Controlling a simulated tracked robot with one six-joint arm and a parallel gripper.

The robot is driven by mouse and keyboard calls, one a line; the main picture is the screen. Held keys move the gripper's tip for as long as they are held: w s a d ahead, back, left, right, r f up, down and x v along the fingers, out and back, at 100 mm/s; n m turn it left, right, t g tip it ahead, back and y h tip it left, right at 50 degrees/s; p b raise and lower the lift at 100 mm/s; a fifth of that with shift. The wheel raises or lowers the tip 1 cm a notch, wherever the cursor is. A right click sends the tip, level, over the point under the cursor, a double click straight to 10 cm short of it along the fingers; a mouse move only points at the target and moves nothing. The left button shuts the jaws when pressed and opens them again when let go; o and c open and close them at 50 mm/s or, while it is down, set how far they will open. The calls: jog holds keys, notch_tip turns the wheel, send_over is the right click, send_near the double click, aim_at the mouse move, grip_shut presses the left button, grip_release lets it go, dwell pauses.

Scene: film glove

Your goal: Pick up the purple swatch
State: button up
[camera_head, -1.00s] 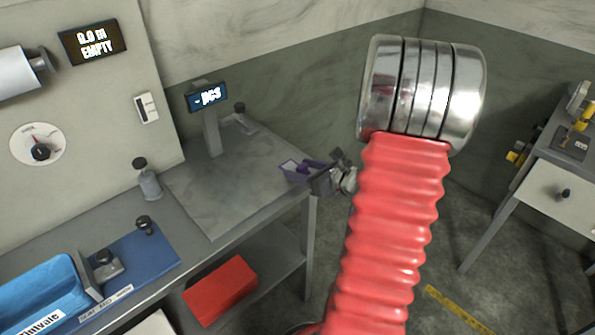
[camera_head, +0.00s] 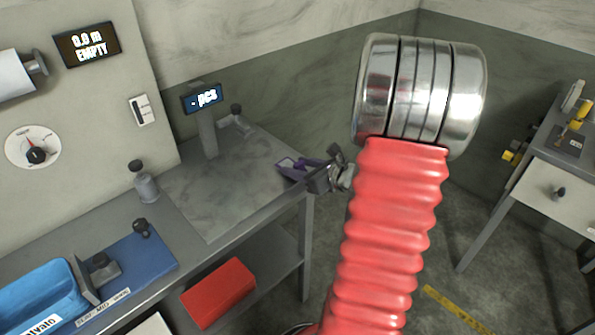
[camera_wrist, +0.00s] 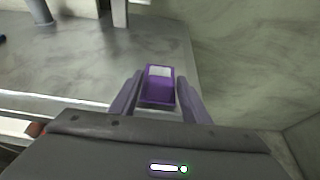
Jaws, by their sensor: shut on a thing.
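The purple swatch (camera_wrist: 158,87) is a small purple rectangular piece with a pale label at its far end. In the wrist view it sits between the two fingers of my gripper (camera_wrist: 159,100), which is shut on it. In the head view my gripper (camera_head: 307,172) is at the right edge of the grey worktop, and the swatch (camera_head: 287,163) shows partly at its tip. The fingers hide part of the swatch there. I cannot tell whether the swatch touches the worktop.
The grey worktop (camera_head: 215,205) is mostly clear. A "pcs" display (camera_head: 203,98) stands at its back, and a capped bottle (camera_head: 145,183) stands to the left. A blue bin (camera_head: 38,298) and a blue mat (camera_head: 140,262) lie front left. A red box (camera_head: 218,292) is on the lower shelf.

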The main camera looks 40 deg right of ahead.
aim_at(299, 162)
notch_tip(299, 162, up, 9)
jog(key=shift+f, duration=0.2)
jog(key=shift+d, duration=0.1)
dwell(0.6)
